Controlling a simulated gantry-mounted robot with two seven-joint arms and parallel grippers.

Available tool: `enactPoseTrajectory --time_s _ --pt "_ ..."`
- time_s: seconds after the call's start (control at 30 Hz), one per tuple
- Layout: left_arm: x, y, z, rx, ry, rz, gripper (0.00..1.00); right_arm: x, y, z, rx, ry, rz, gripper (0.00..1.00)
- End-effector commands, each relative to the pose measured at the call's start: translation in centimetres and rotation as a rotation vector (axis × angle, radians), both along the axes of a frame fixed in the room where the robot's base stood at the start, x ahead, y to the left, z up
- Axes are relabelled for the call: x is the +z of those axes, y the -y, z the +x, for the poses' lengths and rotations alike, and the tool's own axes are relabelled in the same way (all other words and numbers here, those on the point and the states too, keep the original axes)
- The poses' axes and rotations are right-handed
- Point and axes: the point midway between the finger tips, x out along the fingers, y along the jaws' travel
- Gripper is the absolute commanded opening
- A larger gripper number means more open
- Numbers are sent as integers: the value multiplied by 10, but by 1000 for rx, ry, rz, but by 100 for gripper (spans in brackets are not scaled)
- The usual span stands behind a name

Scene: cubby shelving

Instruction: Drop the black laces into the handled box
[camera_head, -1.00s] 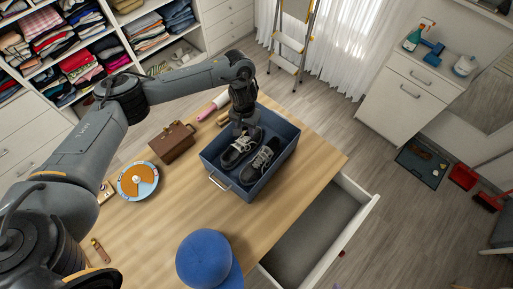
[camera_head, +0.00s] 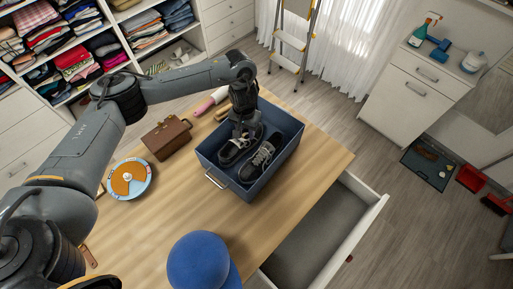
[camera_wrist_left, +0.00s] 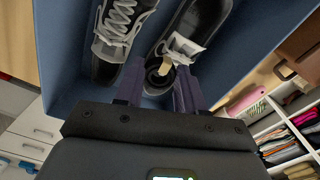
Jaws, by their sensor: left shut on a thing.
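The blue handled box (camera_head: 287,118) stands on the wooden table, with a metal handle (camera_head: 214,179) on its near left side. Two black-and-white sneakers lie inside: one (camera_head: 262,158) on the right, the other (camera_head: 232,152) partly under my left gripper (camera_head: 242,134). In the left wrist view, my left gripper (camera_wrist_left: 158,92) is shut on a small dark coil, the black laces (camera_wrist_left: 153,80), with a tan band. It holds them inside the box's outline, close over one shoe (camera_wrist_left: 200,25); contact cannot be told. The laces are hidden in the head view. My right gripper is not in view.
A pink-handled roller (camera_head: 211,101) lies behind the box. An open drawer (camera_head: 325,235) juts out at the right.

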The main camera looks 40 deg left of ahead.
Motion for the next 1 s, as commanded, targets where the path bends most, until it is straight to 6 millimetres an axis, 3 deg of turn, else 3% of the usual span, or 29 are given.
enactPoseTrajectory --time_s 0.07,0.1,0.3,0.67,1.0 --pt "0 0 0 0 0 0 11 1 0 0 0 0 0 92" --pt "0 0 0 0 0 0 40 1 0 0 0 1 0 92" --pt "0 0 0 0 0 0 68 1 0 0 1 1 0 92" --pt "5 0 1 -1 2 1 68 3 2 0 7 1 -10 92" --pt "56 0 2 -1 5 0 68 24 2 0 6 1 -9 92"
